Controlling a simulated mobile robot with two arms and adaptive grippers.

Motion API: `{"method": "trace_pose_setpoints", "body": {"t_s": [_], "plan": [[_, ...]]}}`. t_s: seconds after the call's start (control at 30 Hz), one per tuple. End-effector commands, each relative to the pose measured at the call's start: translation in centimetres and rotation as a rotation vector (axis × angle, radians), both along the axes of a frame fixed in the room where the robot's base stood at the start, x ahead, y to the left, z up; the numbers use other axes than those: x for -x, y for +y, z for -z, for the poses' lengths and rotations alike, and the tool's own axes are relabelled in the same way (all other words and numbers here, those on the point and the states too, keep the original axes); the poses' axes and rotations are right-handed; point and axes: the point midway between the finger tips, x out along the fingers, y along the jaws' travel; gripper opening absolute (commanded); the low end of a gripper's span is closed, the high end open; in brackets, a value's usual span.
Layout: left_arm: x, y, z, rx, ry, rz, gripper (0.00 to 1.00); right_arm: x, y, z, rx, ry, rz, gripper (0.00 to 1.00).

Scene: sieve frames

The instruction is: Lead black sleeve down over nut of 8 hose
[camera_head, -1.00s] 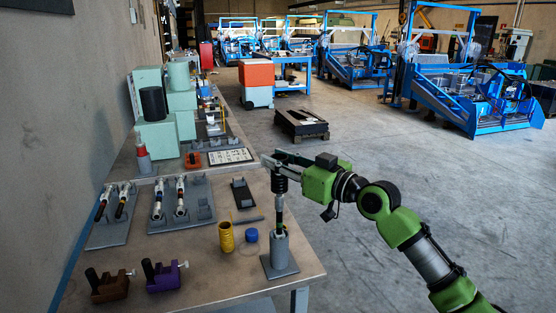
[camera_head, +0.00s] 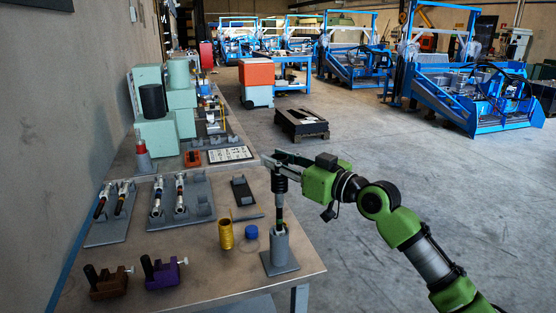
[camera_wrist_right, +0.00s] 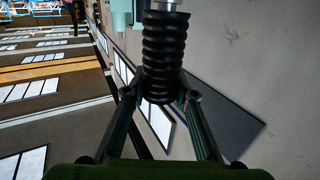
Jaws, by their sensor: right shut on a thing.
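The black ribbed sleeve (camera_head: 280,184) is upright around the hose assembly. My right gripper (camera_head: 279,165) is shut on it from the right. In the right wrist view the sleeve (camera_wrist_right: 164,50) sits between the two fingertips (camera_wrist_right: 160,95), with a pale metal part (camera_wrist_right: 165,5) showing at its top end. Below the sleeve, the slim dark hose part (camera_head: 279,214) stands upright in a grey holder (camera_head: 280,252) near the table's right edge. I cannot make out the nut clearly or any number on the hose. My left gripper is out of view.
Brown (camera_head: 107,282) and purple (camera_head: 163,274) clamp blocks sit at the front left. Grey racks (camera_head: 200,197) with hose parts lie behind. The table's right edge is close to the holder.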

Motion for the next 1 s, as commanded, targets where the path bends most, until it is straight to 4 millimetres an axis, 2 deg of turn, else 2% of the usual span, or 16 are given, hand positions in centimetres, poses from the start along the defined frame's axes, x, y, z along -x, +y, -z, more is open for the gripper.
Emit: {"method": "trace_pose_setpoints", "body": {"t_s": [0.6, 1.0], "plan": [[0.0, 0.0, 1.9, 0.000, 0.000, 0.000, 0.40, 0.0, 0.0, 2.0, 0.000, 0.000, 0.000, 0.08], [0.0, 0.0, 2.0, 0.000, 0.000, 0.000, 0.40, 0.0, 0.0, 2.1, -0.001, -0.001, 0.000, 0.08]]}}
